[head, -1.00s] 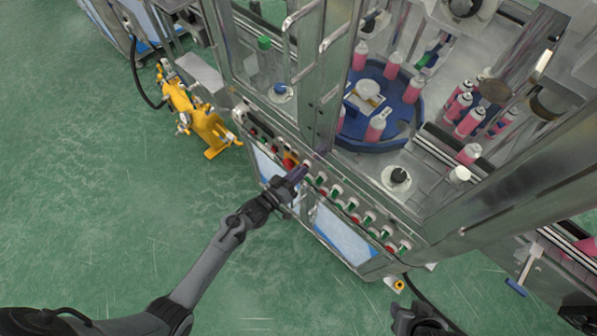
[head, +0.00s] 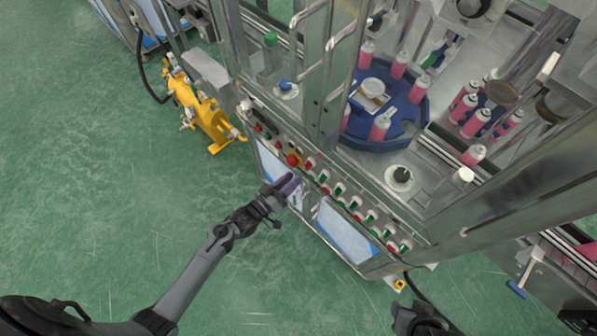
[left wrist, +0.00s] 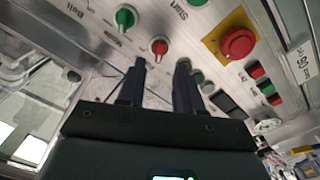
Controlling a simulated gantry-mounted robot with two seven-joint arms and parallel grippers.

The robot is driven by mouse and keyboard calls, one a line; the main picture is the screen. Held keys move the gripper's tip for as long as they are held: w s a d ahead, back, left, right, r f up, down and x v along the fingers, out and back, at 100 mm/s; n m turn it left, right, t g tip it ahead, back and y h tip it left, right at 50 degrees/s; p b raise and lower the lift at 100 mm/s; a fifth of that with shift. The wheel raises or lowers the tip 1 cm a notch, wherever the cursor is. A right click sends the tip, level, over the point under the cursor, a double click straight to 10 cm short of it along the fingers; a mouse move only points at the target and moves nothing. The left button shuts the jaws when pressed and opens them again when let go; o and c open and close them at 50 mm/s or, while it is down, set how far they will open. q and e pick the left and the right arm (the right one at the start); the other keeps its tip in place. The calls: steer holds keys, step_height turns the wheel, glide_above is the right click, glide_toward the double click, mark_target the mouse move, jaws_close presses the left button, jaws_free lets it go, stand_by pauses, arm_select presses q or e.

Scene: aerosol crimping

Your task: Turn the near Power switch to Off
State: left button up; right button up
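The control panel's knob row shows in the head view (head: 340,190) along the machine's front edge. In the left wrist view a red knob (left wrist: 158,47) lies just beyond my left fingertips, in line with the gap between them. A green knob (left wrist: 125,17) sits up and left of it. I cannot read a Power label on any knob, so I cannot tell which switch it is. My left gripper (left wrist: 160,66) has its fingers apart with nothing between them; in the head view it (head: 289,186) is just in front of the panel. My right gripper (head: 420,318) is partly visible at the bottom.
A red emergency stop on a yellow plate (left wrist: 237,43) and small red and green buttons (left wrist: 262,80) are to the right in the left wrist view. A yellow device (head: 205,115) stands on the floor at left. Open green floor (head: 100,170) lies before the panel.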

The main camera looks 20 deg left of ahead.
arm_select(q)
steer(key=v, duration=0.5)
steer(key=shift+s+a, duration=0.1)
stand_by(0.3)
steer(key=s+d+r+m+g+y, duration=0.25)
steer(key=s+r+g, duration=0.2)
steer(key=r, duration=0.25)
steer(key=s+a+r+m+g+y, duration=0.1)
steer(key=s+a+g+y, duration=0.1)
steer(key=s+g, duration=0.3)
steer(key=s+a+r+g+y, duration=0.2)
steer(key=s+g, duration=0.2)
steer(key=s, duration=0.4)
step_height(320, 180, up, 22)
steer(key=p, duration=2.3)
steer(key=shift+d+r, duration=0.2)
steer(key=shift+r, duration=0.05)
